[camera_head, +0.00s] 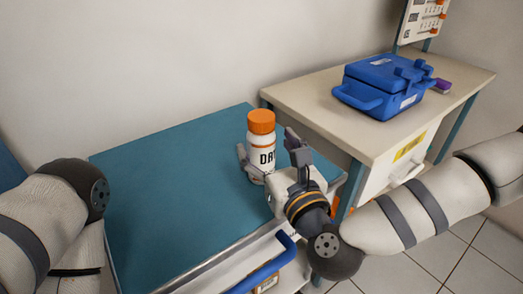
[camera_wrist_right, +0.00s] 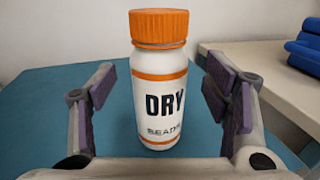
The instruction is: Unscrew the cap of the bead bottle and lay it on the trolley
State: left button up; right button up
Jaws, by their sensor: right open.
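The bead bottle (camera_head: 260,158) stands upright on the teal top of the trolley (camera_head: 165,190), near its right side. It is white with orange bands and the word DRY, and it also shows in the right wrist view (camera_wrist_right: 160,100). Its ribbed orange cap (camera_head: 261,121) sits on top of it; the right wrist view shows the cap too (camera_wrist_right: 159,27). My right gripper (camera_head: 268,155) is open, with one finger on each side of the bottle body, below the cap. In the right wrist view, gaps show between the purple finger pads and the bottle. My left gripper is outside the views.
A beige side table (camera_head: 330,105) stands at the right, behind my right arm. It carries a blue case (camera_head: 385,85) and a small purple item (camera_head: 441,86). The trolley top left of the bottle is bare. A blue handle (camera_head: 262,270) is at the trolley's front.

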aim_at(266, 147)
jog(key=x, duration=0.3)
jog(key=c, duration=1.5)
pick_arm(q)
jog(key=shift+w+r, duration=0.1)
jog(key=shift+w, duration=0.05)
pick_arm(e)
jog(key=shift+r, duration=0.1)
